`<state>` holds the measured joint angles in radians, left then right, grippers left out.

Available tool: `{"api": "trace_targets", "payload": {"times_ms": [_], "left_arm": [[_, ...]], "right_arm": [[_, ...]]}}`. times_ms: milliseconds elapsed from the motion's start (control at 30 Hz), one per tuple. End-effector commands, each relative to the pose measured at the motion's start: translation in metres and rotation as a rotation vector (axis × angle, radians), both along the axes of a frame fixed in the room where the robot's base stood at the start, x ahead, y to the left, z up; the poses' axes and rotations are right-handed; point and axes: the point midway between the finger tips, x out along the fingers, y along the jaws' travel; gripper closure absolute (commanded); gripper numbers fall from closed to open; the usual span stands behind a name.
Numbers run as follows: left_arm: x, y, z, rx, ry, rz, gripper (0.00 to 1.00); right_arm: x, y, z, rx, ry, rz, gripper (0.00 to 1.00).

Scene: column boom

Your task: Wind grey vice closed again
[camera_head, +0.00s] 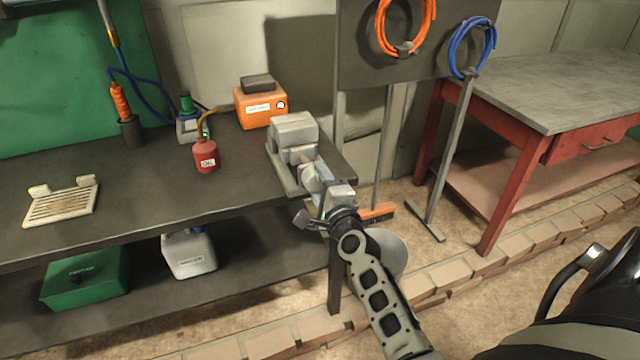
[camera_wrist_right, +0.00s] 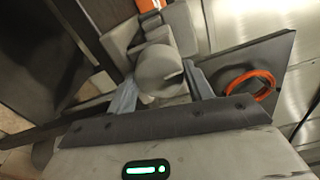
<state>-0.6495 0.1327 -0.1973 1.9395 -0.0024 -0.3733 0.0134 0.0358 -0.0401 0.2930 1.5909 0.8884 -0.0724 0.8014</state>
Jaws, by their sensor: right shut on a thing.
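The grey vice (camera_head: 295,132) is fixed at the right front corner of the dark workbench. Its round screw end (camera_wrist_right: 158,68) shows in the right wrist view, between my two fingers. My right gripper (camera_head: 325,190) reaches up to the front of the vice from below right. It is shut on the vice's handle at the screw end; the gripper hides most of the handle, and I cannot tell how the bar is turned. The gap between the vice's jaws is too small to judge here. My left gripper is not in view.
On the workbench (camera_head: 120,215) stand an orange box (camera_head: 260,108), a red oil can (camera_head: 206,156) and a cream slotted tray (camera_head: 62,202). A stand with orange (camera_head: 383,40) and blue hoses (camera_head: 455,50) is behind the vice. A red table (camera_head: 570,92) stands right.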

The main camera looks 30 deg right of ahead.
Motion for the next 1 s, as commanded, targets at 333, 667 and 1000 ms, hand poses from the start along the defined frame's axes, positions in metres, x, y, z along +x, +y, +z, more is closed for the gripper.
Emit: {"api": "trace_targets", "payload": {"times_ms": [333, 667, 1000], "left_arm": [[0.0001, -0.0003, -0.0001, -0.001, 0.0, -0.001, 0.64], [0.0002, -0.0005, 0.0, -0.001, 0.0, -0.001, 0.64], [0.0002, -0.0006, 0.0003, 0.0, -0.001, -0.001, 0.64]], "right_arm": [[0.0001, 0.0005, -0.0002, 0.086, -0.021, 0.0, 0.72], [0.0002, 0.0005, -0.0001, 0.095, -0.023, 0.0, 0.72], [0.0002, 0.0003, 0.0, 0.091, -0.022, 0.0, 0.27]]}}
